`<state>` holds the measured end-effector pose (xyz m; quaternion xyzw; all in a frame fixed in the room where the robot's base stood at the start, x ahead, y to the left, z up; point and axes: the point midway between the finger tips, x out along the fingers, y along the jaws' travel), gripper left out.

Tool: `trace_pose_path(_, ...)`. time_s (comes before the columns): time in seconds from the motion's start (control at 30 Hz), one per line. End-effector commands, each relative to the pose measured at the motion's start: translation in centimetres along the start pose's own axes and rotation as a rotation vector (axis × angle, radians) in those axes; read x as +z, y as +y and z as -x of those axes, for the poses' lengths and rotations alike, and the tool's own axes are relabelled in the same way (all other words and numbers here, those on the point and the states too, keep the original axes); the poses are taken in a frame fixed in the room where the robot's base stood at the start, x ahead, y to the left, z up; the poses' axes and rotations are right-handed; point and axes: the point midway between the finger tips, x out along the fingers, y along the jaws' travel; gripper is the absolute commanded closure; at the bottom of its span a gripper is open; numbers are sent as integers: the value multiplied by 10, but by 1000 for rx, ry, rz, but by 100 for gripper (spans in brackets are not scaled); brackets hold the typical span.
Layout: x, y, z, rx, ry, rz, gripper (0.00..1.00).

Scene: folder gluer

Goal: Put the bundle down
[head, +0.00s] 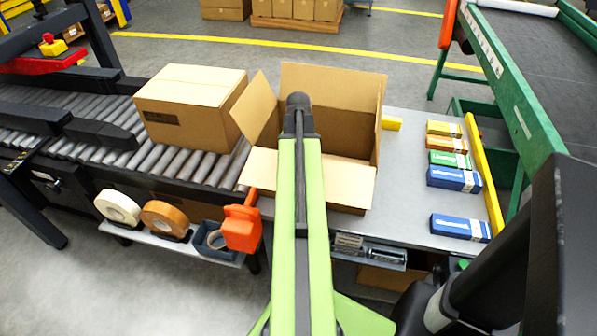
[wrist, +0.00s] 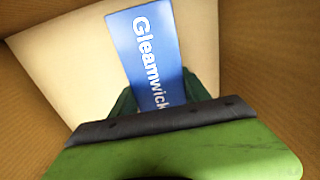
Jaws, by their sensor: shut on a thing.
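A blue bundle (wrist: 150,45) with "Gleamwick" in white letters is between the dark green fingers of my gripper (wrist: 160,95) in the wrist view. My gripper is shut on it. Brown cardboard walls (wrist: 270,50) surround it, with a pale floor (wrist: 70,55) beyond. I cannot tell whether the bundle touches that floor. In the head view my green arm reaches over the open carton (head: 335,92), whose flaps stand out. My gripper and the held bundle are hidden there by the arm and carton.
On the grey table (head: 410,215) lie blue bundles (head: 460,227), a green one (head: 450,160), an orange one (head: 448,144) and a yellow one (head: 444,129), beside a yellow rail (head: 485,175). A closed carton (head: 190,100) sits on the roller conveyor (head: 110,140) at left. Tape rolls (head: 165,218) are in front.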

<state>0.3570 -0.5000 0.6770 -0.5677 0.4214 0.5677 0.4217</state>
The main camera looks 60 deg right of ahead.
Motion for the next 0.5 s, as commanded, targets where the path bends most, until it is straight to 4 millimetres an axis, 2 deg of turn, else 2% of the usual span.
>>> trace_pose_path(0.03, 0, 0, -17, 0, 0, 0, 100)
trace_pose_path(0.27, 0, 0, -13, 0, 0, 0, 100)
trace_pose_path(0.43, 0, 1, -18, 0, 0, 0, 100)
trace_pose_path(0.47, 0, 1, -16, 0, 0, -1, 42)
trace_pose_path(0.5, 0, 1, -16, 0, 0, -1, 36)
